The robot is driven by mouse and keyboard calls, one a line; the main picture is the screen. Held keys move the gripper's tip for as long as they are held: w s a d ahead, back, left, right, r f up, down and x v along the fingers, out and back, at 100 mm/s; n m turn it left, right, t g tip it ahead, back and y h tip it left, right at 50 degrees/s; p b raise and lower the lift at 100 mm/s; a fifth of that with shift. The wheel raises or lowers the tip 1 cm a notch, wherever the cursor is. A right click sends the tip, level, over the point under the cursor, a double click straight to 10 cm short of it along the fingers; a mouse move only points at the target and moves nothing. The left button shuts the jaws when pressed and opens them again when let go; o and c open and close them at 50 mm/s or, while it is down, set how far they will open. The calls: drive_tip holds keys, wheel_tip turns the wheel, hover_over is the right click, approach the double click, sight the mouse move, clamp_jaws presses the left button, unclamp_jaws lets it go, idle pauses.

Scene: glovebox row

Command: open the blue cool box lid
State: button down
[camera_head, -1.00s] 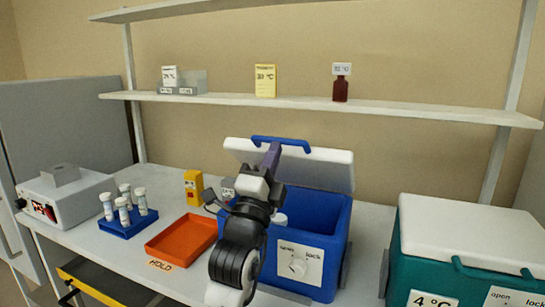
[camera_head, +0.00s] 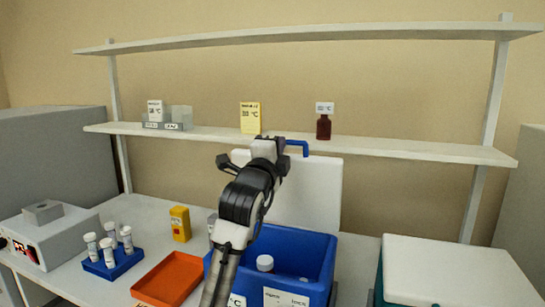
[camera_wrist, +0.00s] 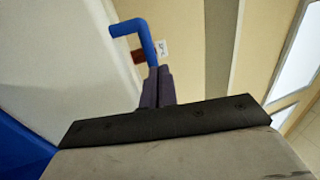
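The blue cool box (camera_head: 300,250) stands on the bench with its white lid (camera_head: 310,195) swung up, about upright, at the back. The lid's blue handle (camera_head: 303,146) is at its top edge; my gripper hides part of it. My gripper (camera_head: 281,152) is at the handle. In the wrist view its dark fingers (camera_wrist: 158,86) are close together at the handle bar (camera_wrist: 148,42) and look shut on it; the contact itself is partly hidden. A white-capped container (camera_head: 265,263) shows inside the open box.
A teal cool box with a white lid (camera_head: 455,270) stands at right. An orange tray (camera_head: 170,278), a blue vial rack (camera_head: 113,265) and a yellow bottle (camera_head: 180,223) are at left. The lower shelf (camera_head: 400,149), carrying a brown bottle (camera_head: 323,127), runs behind the lid.

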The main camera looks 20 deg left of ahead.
drive_tip(key=shift+x, duration=1.55)
